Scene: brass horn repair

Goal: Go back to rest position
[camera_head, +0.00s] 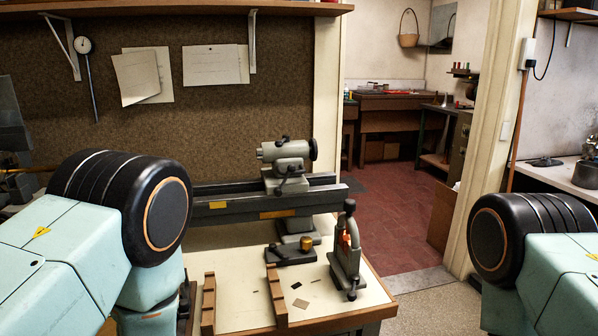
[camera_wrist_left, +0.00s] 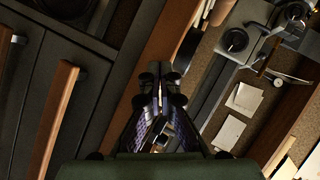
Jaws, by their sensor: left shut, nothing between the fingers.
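My left gripper (camera_wrist_left: 160,95) shows in the left wrist view with its two dark fingers together and nothing between them. Dark cabinet fronts with a wooden handle (camera_wrist_left: 55,120) are to its left in that view. In the head view my left arm comes in from the left and my right arm from the right, both with large black joints. Neither gripper's fingers can be seen in the head view.
A workbench (camera_head: 235,270) in front carries a grey lathe (camera_head: 215,208), an upright clamp-like tool (camera_head: 347,255) and wooden strips (camera_head: 275,295). A doorway with red floor (camera_head: 400,220) opens behind it. Papers (camera_head: 212,65) and a dial gauge (camera_head: 85,45) hang on the pegboard.

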